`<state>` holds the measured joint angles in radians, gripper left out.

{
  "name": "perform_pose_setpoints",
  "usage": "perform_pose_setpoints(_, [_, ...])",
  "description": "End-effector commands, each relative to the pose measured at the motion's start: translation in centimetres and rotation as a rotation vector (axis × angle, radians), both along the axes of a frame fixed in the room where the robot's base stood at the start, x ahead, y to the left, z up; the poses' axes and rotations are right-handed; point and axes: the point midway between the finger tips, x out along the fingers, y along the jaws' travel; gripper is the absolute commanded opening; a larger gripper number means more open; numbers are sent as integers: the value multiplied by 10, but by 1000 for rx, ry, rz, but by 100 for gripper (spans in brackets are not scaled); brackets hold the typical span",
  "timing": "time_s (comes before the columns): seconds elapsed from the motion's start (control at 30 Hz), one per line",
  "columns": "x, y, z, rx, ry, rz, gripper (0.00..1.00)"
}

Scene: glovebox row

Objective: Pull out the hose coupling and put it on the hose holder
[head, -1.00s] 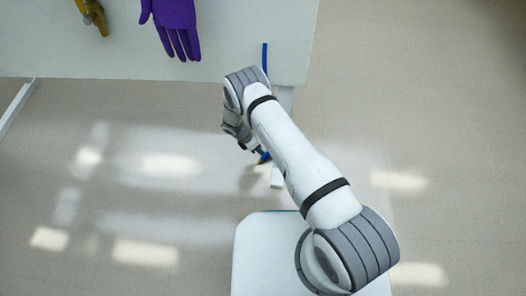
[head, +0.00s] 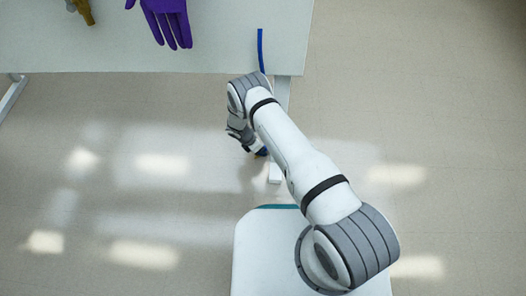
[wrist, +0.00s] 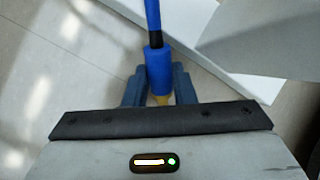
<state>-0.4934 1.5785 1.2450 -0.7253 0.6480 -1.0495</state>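The blue hose coupling (wrist: 159,72) is between the two fingers of my gripper (wrist: 159,86) in the wrist view. The fingers touch its sides, so my gripper is shut on it. A brass-coloured end shows on the gripper side of the coupling, and a thinner blue hose leaves its other end. In the head view my gripper (head: 250,147) is beside and below the bench edge, and only a bit of blue shows there. A blue hose (head: 261,50) also shows at the bench's right end. I cannot make out the hose holder.
A pale bench (head: 200,58) spans the top left, with a purple glove (head: 168,20) and a brownish glove (head: 84,9) on it. A white leg or foot (head: 275,172) stands near my gripper. The floor (head: 420,120) at right is clear.

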Motion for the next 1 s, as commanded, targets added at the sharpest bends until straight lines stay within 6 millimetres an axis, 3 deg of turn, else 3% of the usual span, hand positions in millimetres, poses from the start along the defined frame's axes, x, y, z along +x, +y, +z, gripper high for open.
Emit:
perform_pose_setpoints(0.27, [0, 0, 0, 0, 0, 0, 0])
perform_pose_setpoints(0.63, [0, 1, 5, 0, 0, 1, 0])
perform_pose_setpoints(0.93, [0, 1, 42, 1, 0, 1, 0])
perform_pose_setpoints(1.0, [-1, 16, 36, 1, -1, 5, 0])
